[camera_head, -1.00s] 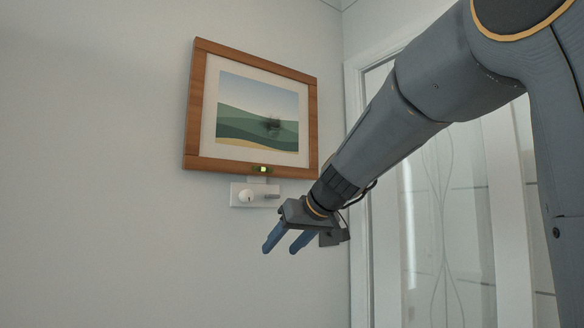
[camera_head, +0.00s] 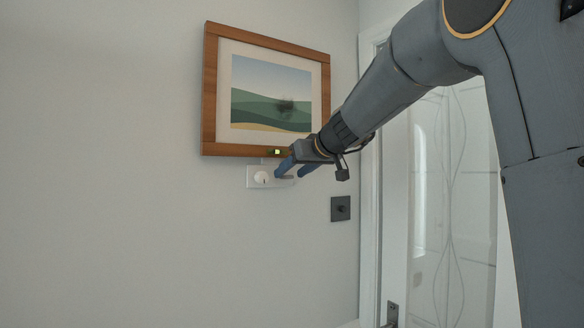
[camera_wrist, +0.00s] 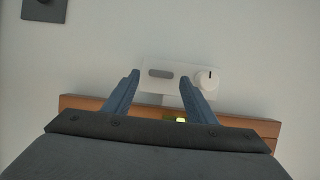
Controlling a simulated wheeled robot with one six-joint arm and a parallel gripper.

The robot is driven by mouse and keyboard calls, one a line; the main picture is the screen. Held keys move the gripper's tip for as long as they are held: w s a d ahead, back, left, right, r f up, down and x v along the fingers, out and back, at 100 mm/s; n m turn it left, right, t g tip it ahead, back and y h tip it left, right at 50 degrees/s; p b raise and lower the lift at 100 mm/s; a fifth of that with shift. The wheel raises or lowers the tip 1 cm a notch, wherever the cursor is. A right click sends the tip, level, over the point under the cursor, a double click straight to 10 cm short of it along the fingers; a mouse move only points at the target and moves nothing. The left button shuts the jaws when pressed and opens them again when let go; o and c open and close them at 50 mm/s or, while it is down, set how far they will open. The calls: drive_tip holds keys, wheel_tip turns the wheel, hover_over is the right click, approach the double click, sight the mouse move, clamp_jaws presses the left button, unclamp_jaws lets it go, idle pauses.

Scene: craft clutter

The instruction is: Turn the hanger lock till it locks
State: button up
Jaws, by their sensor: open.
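The hanger lock is a small white plate (camera_head: 252,178) on the wall just under the framed picture (camera_head: 209,95). It carries a round white knob (camera_head: 261,177) with a dark mark, and a grey elongated piece, seen clearly in the wrist view (camera_wrist: 161,73). My gripper (camera_head: 287,173) is open and empty. Its blue fingers are in front of the plate's right part in the head view. In the wrist view the fingers (camera_wrist: 160,78) frame the grey piece with clear space on both sides, and the knob (camera_wrist: 207,80) lies outside them to the right. Whether they touch the plate cannot be told.
A small green level with a bright spot (camera_head: 277,152) sits at the picture's bottom edge. A dark square wall plate (camera_head: 340,208) is lower right. A door with glass panels (camera_head: 425,220) and a handle (camera_head: 390,315) stands at right. The wall left and below is bare.

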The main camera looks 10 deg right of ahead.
drive_tip(key=shift+w+a+f, duration=0.1)
drive_tip(key=c, duration=1.1)
drive_tip(key=shift+b, duration=0.65)
drive_tip(key=m+y+b, duration=0.1)
drive_tip(key=m+b, duration=0.1)
drive_tip(key=b, duration=0.1)
drive_tip(key=d+m+y+b, duration=0.1)
drive_tip(key=m+b, duration=0.1)
drive_tip(key=b, duration=0.2)
drive_tip(key=f+m+y+b, duration=0.1)
drive_tip(key=m+y+b, duration=0.1)
drive_tip(key=b, duration=0.1)
drive_tip(key=shift+w+d+g+b, duration=0.2)
drive_tip(key=shift+w+g+b, duration=0.05)
drive_tip(key=shift+g+b, duration=0.05)
drive_tip(key=m+b, duration=0.1)
drive_tip(key=m+y+b, duration=0.1)
drive_tip(key=b, duration=0.1)
drive_tip(key=m+y+b, duration=0.1)
drive_tip(key=shift+d+f+m, duration=0.15)
drive_tip(key=shift+f+m, duration=0.1)
drive_tip(key=shift+m, duration=0.05)
drive_tip(key=m+b, duration=0.1)
drive_tip(key=m+t+y+b, duration=0.1)
drive_tip(key=m+b, duration=0.1)
drive_tip(key=b, duration=0.1)
drive_tip(key=shift+f+m+t, duration=0.25)
drive_tip(key=shift+m+t, duration=0.05)
drive_tip(key=shift+m, duration=0.1)
drive_tip(key=shift+o, duration=0.2)
